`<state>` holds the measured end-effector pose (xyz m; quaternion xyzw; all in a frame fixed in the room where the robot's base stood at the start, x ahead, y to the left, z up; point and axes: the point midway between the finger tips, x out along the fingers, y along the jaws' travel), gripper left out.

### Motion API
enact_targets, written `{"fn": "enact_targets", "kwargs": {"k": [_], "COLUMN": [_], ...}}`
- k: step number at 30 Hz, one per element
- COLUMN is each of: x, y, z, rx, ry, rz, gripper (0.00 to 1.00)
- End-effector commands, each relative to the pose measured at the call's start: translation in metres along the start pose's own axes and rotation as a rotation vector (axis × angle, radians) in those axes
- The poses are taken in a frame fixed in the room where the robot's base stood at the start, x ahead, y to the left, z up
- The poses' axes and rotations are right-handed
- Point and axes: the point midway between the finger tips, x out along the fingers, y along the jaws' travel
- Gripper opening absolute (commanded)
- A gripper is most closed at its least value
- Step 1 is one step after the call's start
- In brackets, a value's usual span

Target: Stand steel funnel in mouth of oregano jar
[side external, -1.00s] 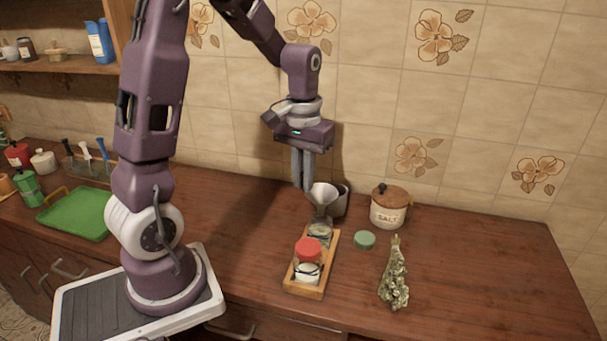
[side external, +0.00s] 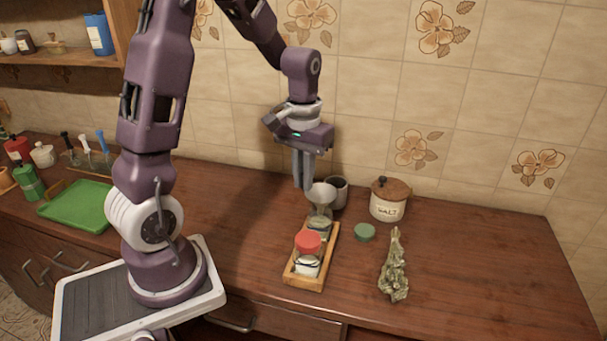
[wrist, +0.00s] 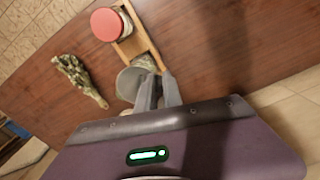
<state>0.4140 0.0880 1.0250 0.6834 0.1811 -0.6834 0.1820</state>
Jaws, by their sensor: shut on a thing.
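The steel funnel (side external: 321,193) is upright, wide end up, over the open oregano jar (side external: 320,226) at the far end of a small wooden rack. Its spout overlaps the jar's mouth, but I cannot tell how deep it sits or whether it touches. My gripper (side external: 305,186) points down, shut on the funnel's left rim. In the wrist view my gripper (wrist: 158,88) holds the rim of the funnel (wrist: 130,82), which hides most of the jar beneath. A green lid (side external: 365,232) lies on the counter right of the rack.
A red-lidded jar (side external: 307,250) stands in the near end of the wooden rack (side external: 328,254). A grey cup (side external: 340,194) is close behind the funnel, and a salt pot (side external: 388,206) stands to the right. A dried herb bunch (side external: 394,268) lies right of the rack.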

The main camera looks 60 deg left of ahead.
Motion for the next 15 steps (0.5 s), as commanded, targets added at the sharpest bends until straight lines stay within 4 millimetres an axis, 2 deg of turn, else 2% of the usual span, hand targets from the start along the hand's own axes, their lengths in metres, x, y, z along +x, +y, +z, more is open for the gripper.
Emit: {"fn": "enact_targets", "kwargs": {"k": [15], "x": [0.0105], "y": [0.0000], "z": [0.0002], "rx": [0.000], "ry": [-0.001], "rz": [0.000], "gripper": [0.00]}}
